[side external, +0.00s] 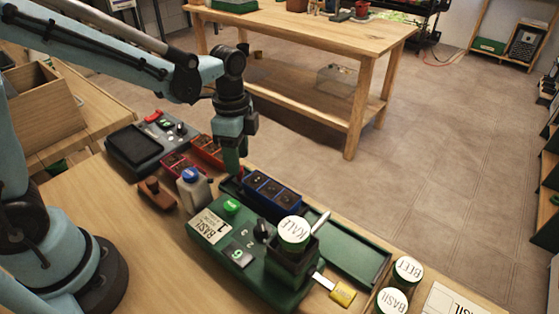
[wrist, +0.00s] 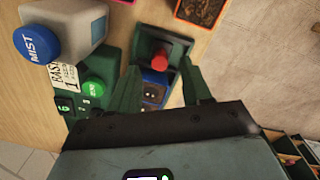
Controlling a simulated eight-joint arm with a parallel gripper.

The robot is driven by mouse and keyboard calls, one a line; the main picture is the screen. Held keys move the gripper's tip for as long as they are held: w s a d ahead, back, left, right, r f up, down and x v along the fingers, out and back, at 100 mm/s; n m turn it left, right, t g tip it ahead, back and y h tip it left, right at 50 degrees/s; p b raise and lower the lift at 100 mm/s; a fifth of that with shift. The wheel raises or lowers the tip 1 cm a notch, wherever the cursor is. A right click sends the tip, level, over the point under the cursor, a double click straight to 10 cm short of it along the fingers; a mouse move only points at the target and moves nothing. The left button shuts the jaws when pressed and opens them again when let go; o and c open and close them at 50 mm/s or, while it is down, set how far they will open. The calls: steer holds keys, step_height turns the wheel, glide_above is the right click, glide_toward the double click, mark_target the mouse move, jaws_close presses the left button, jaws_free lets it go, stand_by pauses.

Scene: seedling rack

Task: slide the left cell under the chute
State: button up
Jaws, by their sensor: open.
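The blue tray (side external: 272,193) with three dark cells sits in the left part of a long green track (side external: 345,255), left of the chute (side external: 291,262) on the green machine. A white-topped KALE canister (side external: 294,232) stands on the chute. My gripper (side external: 232,168) is at the track's left end. In the wrist view my gripper (wrist: 161,88) is open, one finger on each side of the tray and its red knob (wrist: 160,62). The fingers look apart from the knob; whether they touch the tray I cannot tell. Part of the blue tray (wrist: 154,92) shows between them; my gripper body hides the rest.
The machine has a green button (side external: 232,207) and a display (side external: 239,253). The MIST bottle (side external: 193,190) stands close to my gripper. Red trays (side external: 207,150) lie behind it. BEET (side external: 407,270) and BASIL (side external: 392,301) canisters stand at the right. The track's right part is empty.

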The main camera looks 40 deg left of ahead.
steer(key=shift+f, duration=1.2)
jaws_close()
